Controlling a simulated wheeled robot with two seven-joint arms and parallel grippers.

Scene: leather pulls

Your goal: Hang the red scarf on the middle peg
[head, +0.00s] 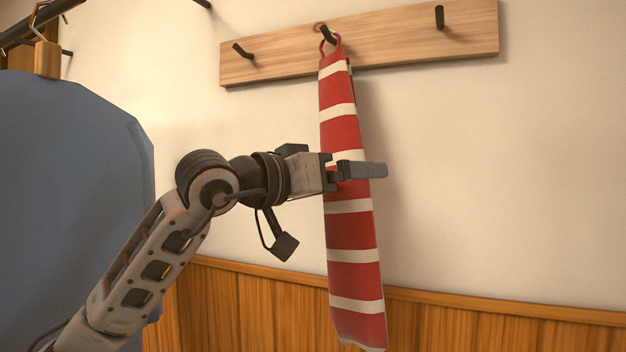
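The red scarf (351,237) with white stripes hangs long and narrow against the wall. A red loop at its top is around the middle peg (327,35) of the wooden rack (390,38). My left gripper (364,170) comes in from the left at about the scarf's mid-height and covers part of it. One grey finger shows in front of the scarf, pointing right. The other finger is mostly hidden, so I cannot tell whether the fingers hold the cloth. My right gripper is not in view.
The rack's left peg (242,50) and right peg (439,17) are empty. A blue garment (70,190) on a wooden hanger (47,58) fills the left side. Wood panelling (480,325) covers the lower wall. The wall right of the scarf is clear.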

